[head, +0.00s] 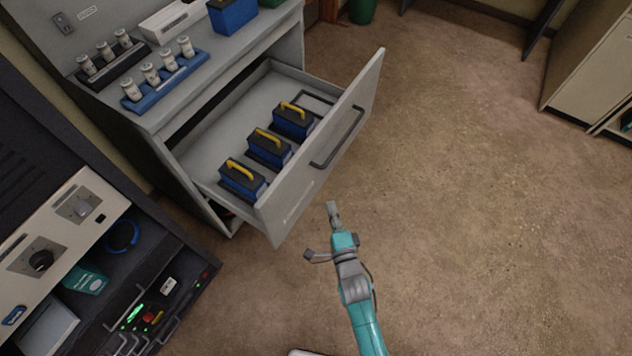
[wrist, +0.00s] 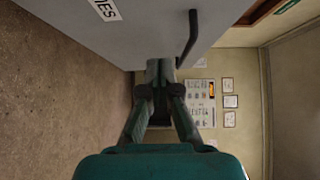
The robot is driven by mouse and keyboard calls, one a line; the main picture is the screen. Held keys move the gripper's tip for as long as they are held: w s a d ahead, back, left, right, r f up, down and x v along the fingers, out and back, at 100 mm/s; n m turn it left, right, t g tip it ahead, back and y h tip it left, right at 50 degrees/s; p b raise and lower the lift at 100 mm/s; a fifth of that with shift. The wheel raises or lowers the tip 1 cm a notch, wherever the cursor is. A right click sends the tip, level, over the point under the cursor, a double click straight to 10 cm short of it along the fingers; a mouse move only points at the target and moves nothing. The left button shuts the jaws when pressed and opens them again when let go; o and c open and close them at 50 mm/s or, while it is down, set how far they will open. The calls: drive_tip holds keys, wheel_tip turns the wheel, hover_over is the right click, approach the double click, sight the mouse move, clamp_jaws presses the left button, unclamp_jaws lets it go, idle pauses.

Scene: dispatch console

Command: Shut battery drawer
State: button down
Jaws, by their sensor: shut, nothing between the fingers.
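The battery drawer (head: 290,195) is pulled well out of the grey cabinet in the head view. Inside it are three blue batteries (head: 268,148) with yellow handles, in a row. The drawer front has a dark bar handle (head: 340,142). My gripper (head: 332,208) is shut and empty, just outside the drawer front, below the handle in the picture. In the wrist view the closed fingertips (wrist: 160,68) are close to the drawer front (wrist: 150,30), with the handle (wrist: 189,40) to their upper right. I cannot tell whether they touch the panel.
The cabinet top (head: 215,50) holds small jars in a blue rack (head: 165,85) and a blue box (head: 232,14). A dark console (head: 60,225) with open shelves stands at the left. The brown floor (head: 480,200) to the right is clear.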

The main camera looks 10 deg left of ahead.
sight(311, 172)
drive_tip(key=shift+w+a, duration=1.7)
drive_tip(key=shift+w, duration=0.25)
drive_tip(key=shift+w+a, duration=1.65)
drive_tip(key=shift+w, duration=0.25)
drive_tip(key=shift+a, duration=0.15)
